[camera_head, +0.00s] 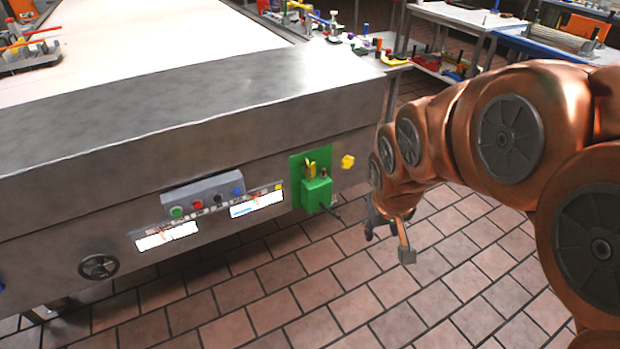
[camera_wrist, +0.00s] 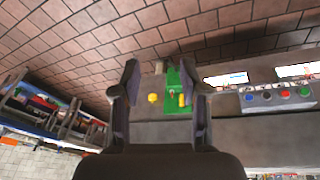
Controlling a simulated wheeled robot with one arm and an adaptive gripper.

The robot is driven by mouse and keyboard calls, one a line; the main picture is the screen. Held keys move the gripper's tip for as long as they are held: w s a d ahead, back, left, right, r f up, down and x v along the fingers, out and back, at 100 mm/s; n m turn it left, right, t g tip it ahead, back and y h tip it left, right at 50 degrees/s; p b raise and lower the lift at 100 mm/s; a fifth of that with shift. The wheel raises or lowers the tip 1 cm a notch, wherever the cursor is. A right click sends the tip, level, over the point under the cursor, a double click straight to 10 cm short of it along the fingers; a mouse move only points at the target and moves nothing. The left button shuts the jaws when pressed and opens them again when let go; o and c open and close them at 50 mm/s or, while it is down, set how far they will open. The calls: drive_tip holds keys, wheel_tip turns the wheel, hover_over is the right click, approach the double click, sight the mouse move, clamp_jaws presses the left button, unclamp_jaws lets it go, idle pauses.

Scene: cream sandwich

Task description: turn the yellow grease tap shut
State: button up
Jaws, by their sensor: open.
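A small yellow piece that looks like the grease tap (camera_head: 347,161) sticks out of the steel side of the machine, just right of a green panel (camera_head: 296,180). In the wrist view the yellow tap (camera_wrist: 153,98) lies between my two fingers, left of the green panel (camera_wrist: 172,78). Its exact handle angle is too small to tell. My gripper (camera_head: 388,245) is open and empty, pointing down, to the right of and lower than the tap in the head view. In the wrist view my gripper's fingers (camera_wrist: 160,65) stand apart, not touching the tap.
The green box (camera_head: 317,194) bears a yellow lever (camera_head: 310,169) and a dark rod below. A grey button box (camera_head: 203,196) and a handwheel (camera_head: 99,266) are further left. Tiled floor (camera_head: 440,290) is clear around my gripper. A cluttered bench (camera_head: 440,68) stands behind.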

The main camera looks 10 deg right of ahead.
drive_tip(key=w+d+f+n+t+b, duration=0.1)
drive_tip(key=w+f+t+b, duration=0.4)
drive_tip(key=w, duration=0.8)
drive_tip(key=w+d+f+t+b, duration=0.1)
drive_tip(key=w+f+t+b, duration=0.1)
drive_tip(key=w+f+b, duration=0.8)
drive_tip(key=n+t+y+b, duration=0.3)
drive_tip(key=t+y+b, duration=0.4)
drive_tip(key=b, duration=0.2)
approach(314, 167)
drive_tip(key=x, duration=0.4)
drive_tip(key=shift+b+x, duration=0.7)
drive_tip(key=shift+x, duration=2.5)
drive_tip(key=shift+r, duration=0.15)
drive_tip(key=shift+c, duration=0.2)
clamp_jaws()
